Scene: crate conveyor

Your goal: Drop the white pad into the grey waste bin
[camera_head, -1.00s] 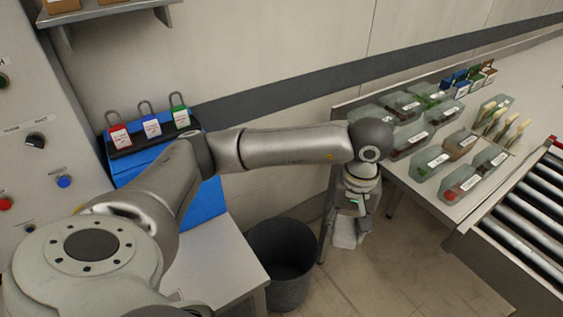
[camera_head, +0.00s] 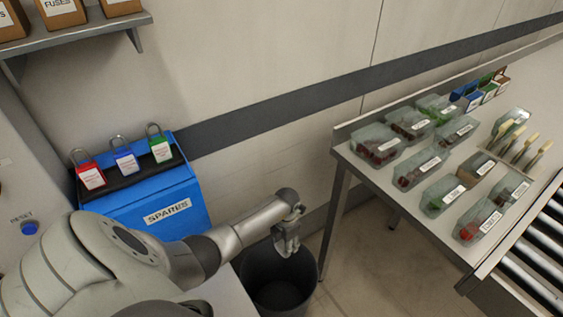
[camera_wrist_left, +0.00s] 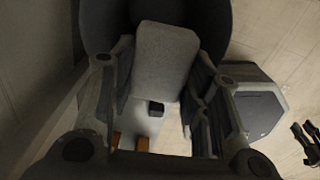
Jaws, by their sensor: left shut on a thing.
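My left gripper (camera_head: 288,240) is above the opening of the grey waste bin (camera_head: 262,275) in the head view, near its back rim. In the left wrist view the white pad (camera_wrist_left: 165,58) sits between the fingers of my left gripper (camera_wrist_left: 160,90), which are shut on it. The pad looks pale, flat and rounded at its corners. In the head view I cannot make out the pad clearly at the gripper. My right gripper is in neither view.
A blue SPARES box (camera_head: 165,208) with red, blue and green padlocks stands left of the bin. A work table (camera_head: 405,215) with several clear bins is to the right, beside a roller conveyor (camera_head: 530,250). A shelf (camera_head: 80,35) with cartons is at upper left.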

